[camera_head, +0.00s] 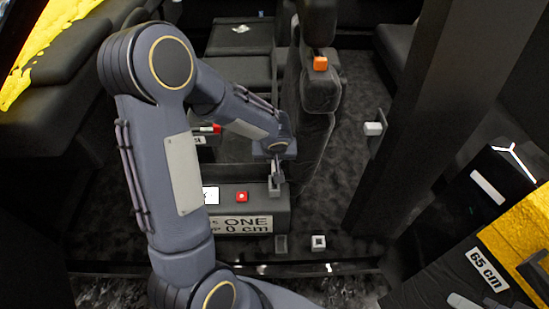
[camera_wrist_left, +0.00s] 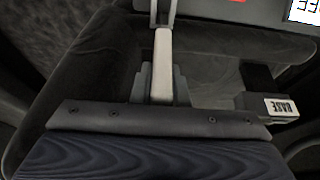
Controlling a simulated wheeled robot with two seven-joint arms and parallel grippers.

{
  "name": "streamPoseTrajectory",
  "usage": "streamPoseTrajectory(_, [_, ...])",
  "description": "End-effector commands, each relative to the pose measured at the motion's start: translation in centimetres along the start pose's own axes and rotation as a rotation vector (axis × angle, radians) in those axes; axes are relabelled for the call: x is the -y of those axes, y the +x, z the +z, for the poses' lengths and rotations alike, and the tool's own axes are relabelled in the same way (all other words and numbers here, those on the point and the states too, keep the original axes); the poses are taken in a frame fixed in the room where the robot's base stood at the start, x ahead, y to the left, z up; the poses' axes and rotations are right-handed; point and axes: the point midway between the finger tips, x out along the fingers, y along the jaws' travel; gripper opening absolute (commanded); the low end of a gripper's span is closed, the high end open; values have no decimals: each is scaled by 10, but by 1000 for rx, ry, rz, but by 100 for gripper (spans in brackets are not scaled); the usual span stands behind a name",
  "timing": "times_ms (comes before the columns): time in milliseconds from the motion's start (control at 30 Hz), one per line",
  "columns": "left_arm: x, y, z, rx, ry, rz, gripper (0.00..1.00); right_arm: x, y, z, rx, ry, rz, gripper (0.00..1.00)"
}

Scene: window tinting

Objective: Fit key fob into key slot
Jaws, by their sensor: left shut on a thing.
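My left gripper (camera_head: 275,160) points down over the right end of a dark console box (camera_head: 280,219). It is shut on a pale grey bar (camera_wrist_left: 163,65), seemingly the key fob, which stands out between the fingers in the left wrist view. Below the gripper a small grey piece (camera_head: 274,188) shows at the console top. A pale forked bracket (camera_wrist_left: 163,12) shows at the far end of the bar in the wrist view. I cannot tell which part is the key slot, or whether the bar touches the bracket. My right gripper is not in view.
A dark seat back (camera_head: 307,110) stands close behind.

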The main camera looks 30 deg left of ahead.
Motion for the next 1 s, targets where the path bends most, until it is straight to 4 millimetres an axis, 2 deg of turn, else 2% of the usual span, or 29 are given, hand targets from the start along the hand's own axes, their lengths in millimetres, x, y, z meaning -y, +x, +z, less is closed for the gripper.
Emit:
streamPoseTrajectory(600, [0, 46, 19, -1, 0, 0, 0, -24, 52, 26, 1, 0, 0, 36])
streamPoseTrajectory(1000, [0, 54, 22, -1, 1, 0, 0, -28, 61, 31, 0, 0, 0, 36])
